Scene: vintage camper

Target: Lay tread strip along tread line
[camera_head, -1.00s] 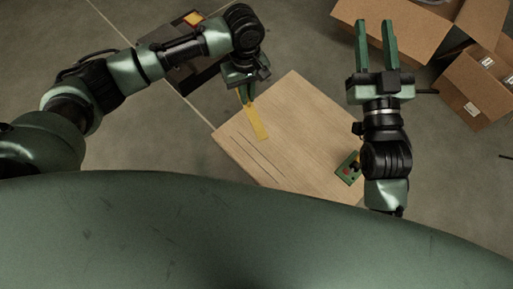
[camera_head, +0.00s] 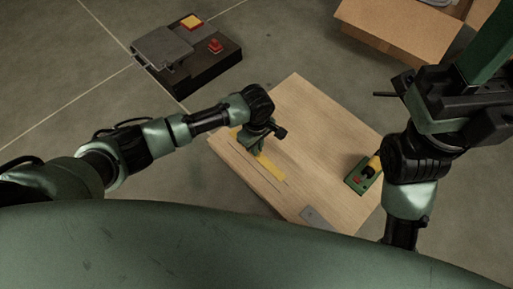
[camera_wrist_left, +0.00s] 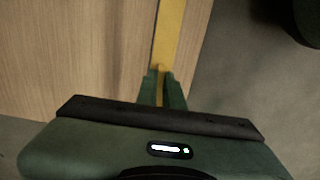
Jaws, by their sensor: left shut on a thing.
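The yellow tread strip (camera_head: 270,168) lies low over the wooden board, close to the thin dark tread lines (camera_head: 249,164) near the board's left side. My left gripper (camera_head: 257,147) is shut on the strip and covers part of it. In the left wrist view the strip (camera_wrist_left: 170,35) runs from between the fingertips (camera_wrist_left: 163,75) up out of the picture. I cannot tell whether it touches the board. My right gripper (camera_head: 462,95) is raised at the right; its fingertips are out of the picture.
The wooden board (camera_head: 310,130) is bare in its middle. A green tool (camera_head: 356,180) with yellow and red parts sits at its right, and a grey plate (camera_head: 318,216) at its near edge. A dark machine (camera_head: 190,58) with a red button stands behind left, and a cardboard box (camera_head: 395,30) behind right.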

